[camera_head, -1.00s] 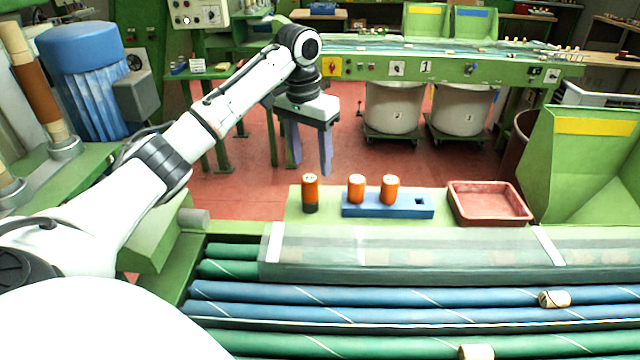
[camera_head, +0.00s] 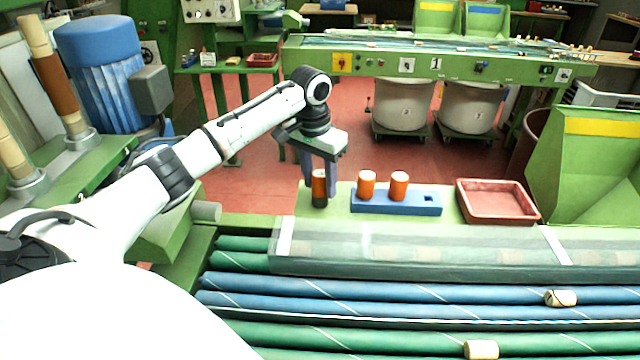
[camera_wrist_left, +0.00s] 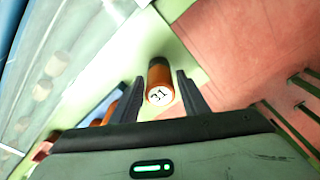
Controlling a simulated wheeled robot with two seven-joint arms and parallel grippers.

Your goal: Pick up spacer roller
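An orange roller (camera_head: 319,187) with a dark lower end stands upright on the green ledge, left of the blue rack. In the left wrist view the same roller (camera_wrist_left: 158,80) shows a white top marked 31. My left gripper (camera_head: 320,178) points down over it. Its two dark fingers (camera_wrist_left: 159,90) are open, one on each side of the roller, with visible gaps. Two more orange rollers, one on the left (camera_head: 366,184) and one on the right (camera_head: 399,186), stand in the blue rack (camera_head: 413,209). The rack's right-hand square hole is empty. My right gripper is out of view.
A red tray (camera_head: 498,201) stands right of the rack and looks empty. A clear cover (camera_head: 420,248) runs along the front of the ledge. Blue and green conveyor rollers lie before it, with cork stoppers (camera_head: 561,298) on them. A green hopper (camera_head: 590,170) stands at the right.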

